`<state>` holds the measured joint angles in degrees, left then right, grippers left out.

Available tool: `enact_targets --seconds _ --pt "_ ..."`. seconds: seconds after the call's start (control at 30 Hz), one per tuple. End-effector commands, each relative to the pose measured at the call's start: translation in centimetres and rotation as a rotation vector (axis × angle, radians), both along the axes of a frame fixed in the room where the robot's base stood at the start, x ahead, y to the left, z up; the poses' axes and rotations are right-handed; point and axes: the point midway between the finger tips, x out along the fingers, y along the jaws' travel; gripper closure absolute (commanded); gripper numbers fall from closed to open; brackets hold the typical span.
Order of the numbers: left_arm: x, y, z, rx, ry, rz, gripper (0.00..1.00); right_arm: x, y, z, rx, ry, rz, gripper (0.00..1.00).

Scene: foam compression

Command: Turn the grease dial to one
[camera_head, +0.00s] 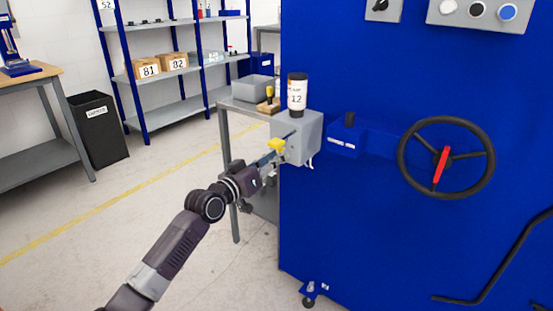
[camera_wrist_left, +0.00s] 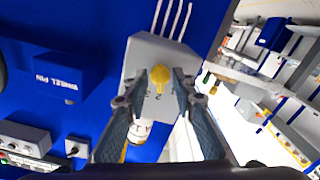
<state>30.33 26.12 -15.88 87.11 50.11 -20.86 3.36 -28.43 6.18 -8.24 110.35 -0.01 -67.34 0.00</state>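The yellow grease dial (camera_head: 277,146) is on the left-facing side of a grey box (camera_head: 310,138) fixed to the blue machine. In the left wrist view the dial (camera_wrist_left: 159,74) sits on the face of the grey box (camera_wrist_left: 165,50), with small dark marks near it that are too small to read surely. My left gripper (camera_head: 268,159) is at the dial. In the left wrist view its two fingers (camera_wrist_left: 158,83) are apart, one on each side of the dial, with gaps visible. My right gripper is in neither view.
A bottle (camera_head: 297,95) labelled 12 stands on the grey box. A black handwheel (camera_head: 489,157) with a red handle and a blue wheel pin block (camera_head: 345,136) are to the right. A grey table (camera_head: 229,104) with a bin stands behind.

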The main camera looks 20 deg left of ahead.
Motion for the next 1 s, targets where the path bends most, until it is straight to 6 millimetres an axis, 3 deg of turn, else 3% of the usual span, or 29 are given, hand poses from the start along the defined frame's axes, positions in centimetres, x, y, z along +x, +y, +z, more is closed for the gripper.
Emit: enact_targets --seconds 0.37,0.6,0.9,1.0 --pt "0.7 -0.2 0.0 0.001 0.001 0.001 0.76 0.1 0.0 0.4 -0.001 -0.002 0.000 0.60" --pt "0.6 -0.2 0.0 0.001 0.001 0.001 1.00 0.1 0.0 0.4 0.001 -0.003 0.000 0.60" --pt "0.6 -0.2 0.0 -0.025 0.010 0.001 1.00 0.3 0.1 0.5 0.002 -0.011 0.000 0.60" --pt "0.6 -0.2 0.1 -0.061 0.025 0.000 1.00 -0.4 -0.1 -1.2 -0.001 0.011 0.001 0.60"
